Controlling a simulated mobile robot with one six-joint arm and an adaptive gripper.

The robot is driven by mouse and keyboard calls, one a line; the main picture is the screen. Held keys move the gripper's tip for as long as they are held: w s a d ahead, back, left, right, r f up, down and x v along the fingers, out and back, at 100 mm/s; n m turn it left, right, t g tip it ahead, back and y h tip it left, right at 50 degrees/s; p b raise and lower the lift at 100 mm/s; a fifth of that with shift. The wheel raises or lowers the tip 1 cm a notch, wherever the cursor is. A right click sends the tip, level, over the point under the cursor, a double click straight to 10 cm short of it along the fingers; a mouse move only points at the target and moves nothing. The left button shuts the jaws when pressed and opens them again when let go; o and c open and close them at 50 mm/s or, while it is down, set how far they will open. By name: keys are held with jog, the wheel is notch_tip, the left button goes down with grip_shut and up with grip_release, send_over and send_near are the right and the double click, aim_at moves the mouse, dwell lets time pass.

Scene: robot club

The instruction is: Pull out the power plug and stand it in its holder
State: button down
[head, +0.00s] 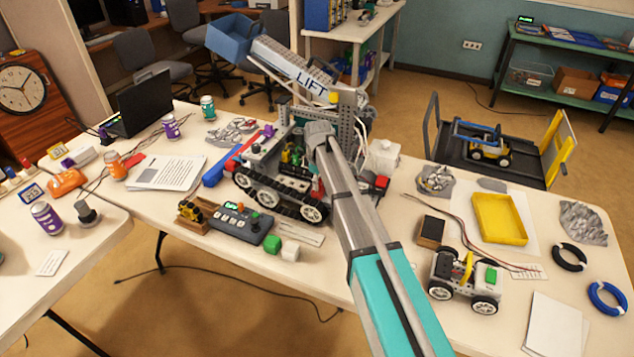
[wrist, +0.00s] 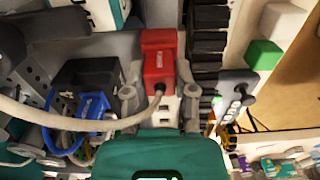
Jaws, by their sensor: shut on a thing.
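In the wrist view my gripper (wrist: 160,82) has its two grey fingers on either side of a red plug (wrist: 160,56) with a pale end, and is shut on it. A pale cable (wrist: 70,121) runs left from near the plug. A blue plug (wrist: 92,108) with a blue cable sits to the left by a black block (wrist: 85,74). I cannot tell whether the red plug is still seated. In the head view my arm reaches to the tracked robot (head: 280,190), and my fingers and the plug are hidden there. I cannot make out the holder for certain.
The tracked robot's raised LIFT arm (head: 293,66) carries a blue bin (head: 232,38). A small wheeled car (head: 464,282) and a yellow tray (head: 500,217) stand right of my arm.

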jog(key=shift+c, duration=1.7)
grip_release()
jog(key=shift+r, duration=0.2)
jog(key=shift+s+r+p, duration=0.1)
jog(key=shift+r+p, duration=3.25)
jog(key=shift+p, duration=0.15)
jog(key=s+d+m, duration=1.4)
jog(key=s+d, duration=0.8)
jog(key=s, duration=0.3)
jog(key=shift+s+d, duration=0.3)
jog(key=shift+s, duration=0.1)
